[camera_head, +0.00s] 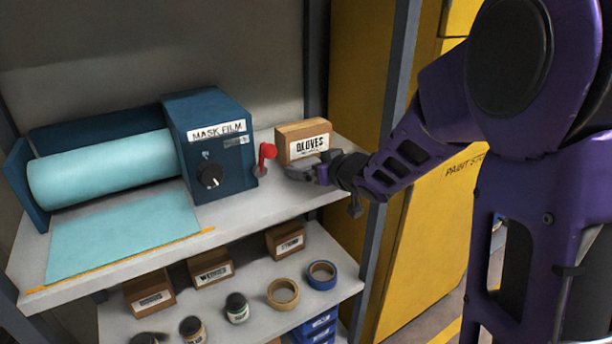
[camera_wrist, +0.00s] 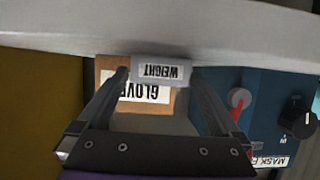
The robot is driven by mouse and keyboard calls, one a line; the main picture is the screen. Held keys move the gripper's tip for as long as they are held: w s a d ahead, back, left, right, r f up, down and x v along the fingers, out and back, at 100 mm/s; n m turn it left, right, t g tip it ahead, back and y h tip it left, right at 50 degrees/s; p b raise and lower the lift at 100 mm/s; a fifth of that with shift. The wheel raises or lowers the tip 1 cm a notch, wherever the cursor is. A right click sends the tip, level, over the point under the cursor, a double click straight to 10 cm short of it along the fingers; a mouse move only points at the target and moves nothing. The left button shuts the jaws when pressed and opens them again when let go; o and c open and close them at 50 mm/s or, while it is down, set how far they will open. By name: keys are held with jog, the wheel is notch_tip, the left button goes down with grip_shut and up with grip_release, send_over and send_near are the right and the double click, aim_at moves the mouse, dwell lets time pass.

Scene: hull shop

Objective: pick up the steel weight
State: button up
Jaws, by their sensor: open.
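The steel weight (camera_wrist: 162,70) is a small grey block with a white WEIGHT label, upside down in the wrist view. It lies between the tips of my open gripper (camera_wrist: 157,78), in front of the gloves box (camera_wrist: 152,106). The right fingertip looks very close to its side; I cannot tell whether they touch. In the head view my gripper (camera_head: 312,172) is at the right end of the upper shelf, in front of the gloves box (camera_head: 303,142). The weight is mostly hidden there by the gripper.
A blue mask film dispenser (camera_head: 208,145) with a red lever (camera_head: 266,152) stands left of my gripper on the upper shelf (camera_head: 262,205). A grey shelf post (camera_head: 388,150) and yellow cabinet are to the right. Boxes, jars and tape rolls (camera_head: 283,293) fill the lower shelf.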

jog(key=shift+w+a, duration=0.1)
jog(key=shift+w, duration=0.1)
grip_shut()
dwell(0.4)
